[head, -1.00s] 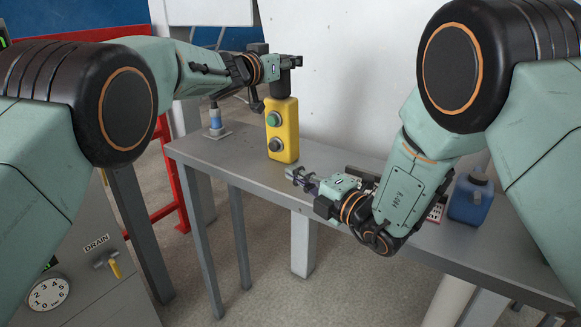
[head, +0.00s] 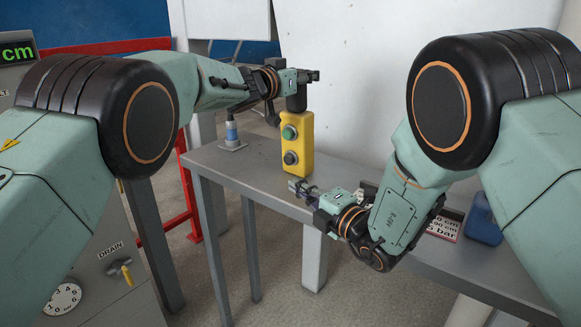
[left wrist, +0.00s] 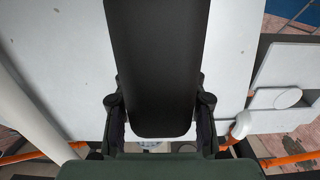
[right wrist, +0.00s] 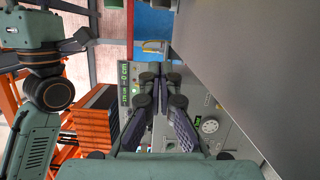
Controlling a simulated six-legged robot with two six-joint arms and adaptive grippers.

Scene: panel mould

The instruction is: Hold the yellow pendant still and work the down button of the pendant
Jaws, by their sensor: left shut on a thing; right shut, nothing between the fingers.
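The yellow pendant (head: 303,160) hangs upright above the table's far edge in the head view. Its front has a green button (head: 289,132) above a dark button (head: 290,158). My left gripper (head: 306,78) is shut on the pendant's black top piece (head: 297,99). In the left wrist view that black piece (left wrist: 152,70) fills the space between the fingers and hides what lies beyond. My right gripper (head: 295,186) is shut and empty, just below the pendant's lower end in the picture, apart from both buttons. Its closed fingers (right wrist: 160,75) also show in the right wrist view.
The grey table (head: 255,180) runs beneath both arms. A blue and white device (head: 232,137) stands on its left part. A blue container (head: 482,220) and a lettered card (head: 444,226) are at the right. A panel with a drain tap (head: 122,270) stands at lower left.

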